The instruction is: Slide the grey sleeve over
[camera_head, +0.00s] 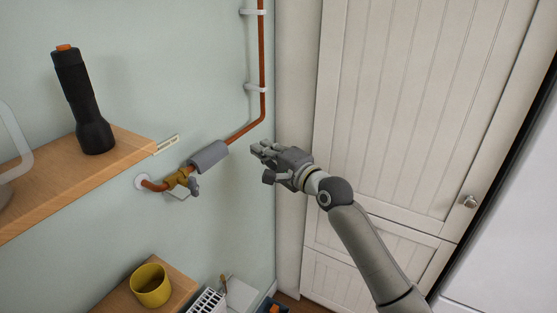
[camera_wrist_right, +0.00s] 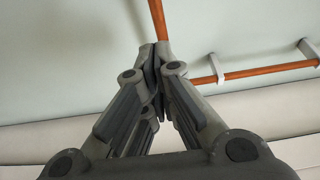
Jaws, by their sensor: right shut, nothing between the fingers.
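The grey sleeve (camera_head: 209,156) sits around the copper pipe (camera_head: 246,130) in the head view, between the brass valve and the pipe's bend. My right gripper (camera_head: 258,149) is to the right of the sleeve, apart from it in the picture. Its fingers are together and hold nothing. In the right wrist view the closed fingertips (camera_wrist_right: 156,52) overlap the end of the visible pipe (camera_wrist_right: 158,18); I cannot tell whether they touch it. The sleeve is not visible in the wrist view. My left gripper is not in view.
A brass valve (camera_head: 178,179) is left of the sleeve, near the wall. A wooden shelf (camera_head: 130,148) with a black flashlight (camera_head: 82,105) is at the left. A yellow pot (camera_head: 150,287) stands below. A white panelled door (camera_head: 410,90) is behind my right arm.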

